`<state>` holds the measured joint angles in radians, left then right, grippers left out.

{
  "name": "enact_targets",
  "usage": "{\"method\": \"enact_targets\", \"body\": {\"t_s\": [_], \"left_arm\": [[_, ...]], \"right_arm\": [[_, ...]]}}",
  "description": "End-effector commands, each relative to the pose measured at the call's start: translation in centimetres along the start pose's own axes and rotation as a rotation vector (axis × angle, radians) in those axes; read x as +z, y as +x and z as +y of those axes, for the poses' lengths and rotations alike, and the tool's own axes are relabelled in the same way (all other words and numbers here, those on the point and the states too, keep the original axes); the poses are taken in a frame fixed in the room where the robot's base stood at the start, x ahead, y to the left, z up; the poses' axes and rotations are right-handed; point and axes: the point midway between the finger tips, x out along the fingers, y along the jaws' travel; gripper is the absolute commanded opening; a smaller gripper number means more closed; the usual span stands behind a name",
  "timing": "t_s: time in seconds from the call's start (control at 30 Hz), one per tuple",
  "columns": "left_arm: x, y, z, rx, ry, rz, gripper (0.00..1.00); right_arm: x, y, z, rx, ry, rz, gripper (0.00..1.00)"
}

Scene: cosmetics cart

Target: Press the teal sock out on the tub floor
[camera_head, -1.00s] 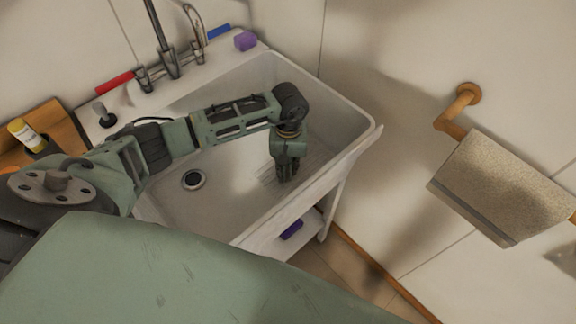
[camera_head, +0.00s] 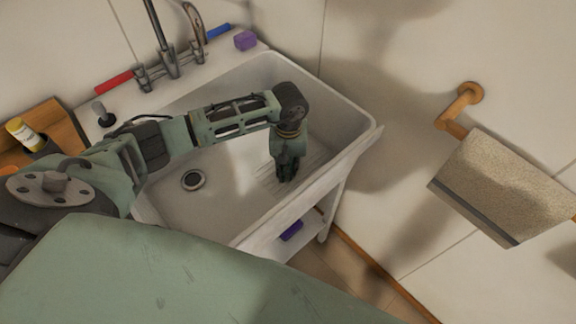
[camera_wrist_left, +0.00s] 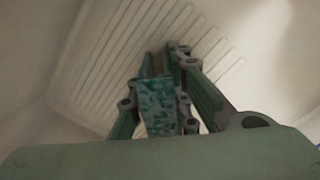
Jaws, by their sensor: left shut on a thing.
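The white tub (camera_head: 225,190) has a drain (camera_head: 193,179) in its floor and a ribbed area at its right part. My left gripper (camera_head: 287,177) points down into the tub over the ribbed floor. In the left wrist view, my left gripper (camera_wrist_left: 166,58) is shut on the teal sock (camera_wrist_left: 160,112), a mottled teal strip of cloth between the fingers. The ribbed tub floor (camera_wrist_left: 110,50) shows behind the fingertips. I cannot tell whether the sock touches the floor. In the head view the sock is hidden. My right gripper is not in view.
A tap (camera_head: 165,45) stands on the tub's back ledge, with a red item (camera_head: 115,83), a blue item (camera_head: 217,33) and a purple block (camera_head: 245,40). A purple thing (camera_head: 291,231) lies on the shelf below. A wall-mounted roll holder (camera_head: 458,115) is at right.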

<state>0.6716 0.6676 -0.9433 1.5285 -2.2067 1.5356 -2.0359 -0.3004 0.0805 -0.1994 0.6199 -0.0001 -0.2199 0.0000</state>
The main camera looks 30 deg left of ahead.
Motion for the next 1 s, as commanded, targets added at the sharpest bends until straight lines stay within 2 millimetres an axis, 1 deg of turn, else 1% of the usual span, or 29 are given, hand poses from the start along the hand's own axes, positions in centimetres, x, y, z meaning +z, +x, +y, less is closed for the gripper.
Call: {"method": "enact_targets", "body": {"t_s": [0.03,1.0], "left_arm": [[0.23,0.29,-0.06,-0.003,0.001,-0.005,0.00],[0.33,0.23,-0.08,-0.004,0.002,-0.008,0.00]], "right_arm": [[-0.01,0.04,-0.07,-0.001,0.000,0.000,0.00],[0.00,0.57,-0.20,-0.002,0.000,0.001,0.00]]}}
